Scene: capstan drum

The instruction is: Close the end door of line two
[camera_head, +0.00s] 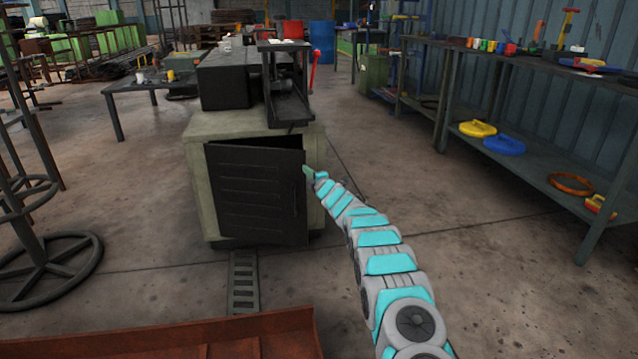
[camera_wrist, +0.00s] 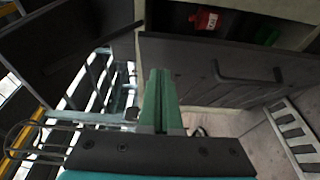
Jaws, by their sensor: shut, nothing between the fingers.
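The end door (camera_head: 255,195) is a dark slatted panel on the near end of a pale machine cabinet. It stands ajar, with a dark gap along its top. In the wrist view the door (camera_wrist: 200,72) lies right of my fingers, with its bar handle (camera_wrist: 250,78) further right. My gripper (camera_head: 308,171) is at the door's right edge, near the upper corner. In the wrist view my gripper's green fingers (camera_wrist: 157,75) are together and hold nothing. I cannot tell whether they touch the door. No line number is readable.
A red object (camera_wrist: 205,20) shows inside the cabinet opening. A floor grate (camera_head: 244,280) lies before the door. A brown-red surface (camera_head: 240,335) fills the front left. A wheeled-base rack (camera_head: 50,270) stands left, and shelves (camera_head: 535,165) line the right.

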